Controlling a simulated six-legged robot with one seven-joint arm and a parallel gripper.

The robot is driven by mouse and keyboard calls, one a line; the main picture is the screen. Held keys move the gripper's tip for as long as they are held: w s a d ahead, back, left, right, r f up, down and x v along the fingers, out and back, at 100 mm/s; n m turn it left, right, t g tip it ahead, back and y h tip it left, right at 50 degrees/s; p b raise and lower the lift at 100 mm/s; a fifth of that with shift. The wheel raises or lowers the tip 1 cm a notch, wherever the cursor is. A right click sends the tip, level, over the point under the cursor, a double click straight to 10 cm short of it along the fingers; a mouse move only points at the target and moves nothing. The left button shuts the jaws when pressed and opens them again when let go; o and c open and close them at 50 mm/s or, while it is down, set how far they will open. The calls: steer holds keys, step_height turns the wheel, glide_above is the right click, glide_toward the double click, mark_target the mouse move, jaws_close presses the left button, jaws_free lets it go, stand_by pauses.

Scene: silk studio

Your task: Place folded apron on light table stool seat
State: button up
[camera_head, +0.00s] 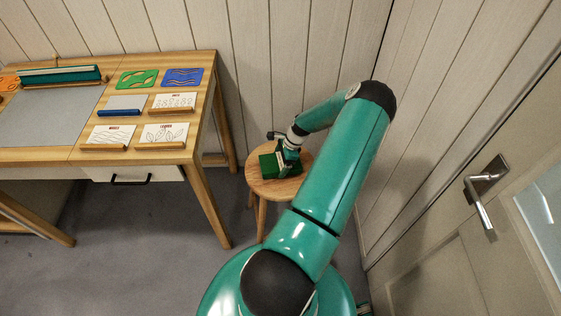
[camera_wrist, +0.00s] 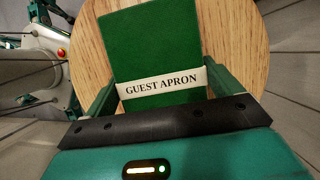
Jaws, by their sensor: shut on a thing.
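The folded apron is a green block with a white "GUEST APRON" band; in the wrist view the apron (camera_wrist: 150,40) lies between my fingers over the round wooden seat. In the head view the apron (camera_head: 268,163) is at the stool, partly hidden by my gripper (camera_head: 284,164). My gripper, also in the wrist view (camera_wrist: 160,88), is shut on the apron's sides. The stool seat (camera_head: 290,188) is round, light wood; it also shows in the wrist view (camera_wrist: 240,60). I cannot tell whether the apron touches the seat.
A wooden table (camera_head: 206,95) with a grey panel, cards and coloured stencils stands left of the stool. Panelled walls rise close behind and right of the stool. A door with a metal handle (camera_head: 480,205) is at the right. Grey floor (camera_head: 150,230) is open at the left front.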

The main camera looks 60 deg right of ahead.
steer(key=shift+f, duration=0.15)
steer(key=o, duration=0.8)
steer(key=shift+o, duration=0.2)
steer(key=shift+d, duration=0.1)
steer(key=v, duration=1.2)
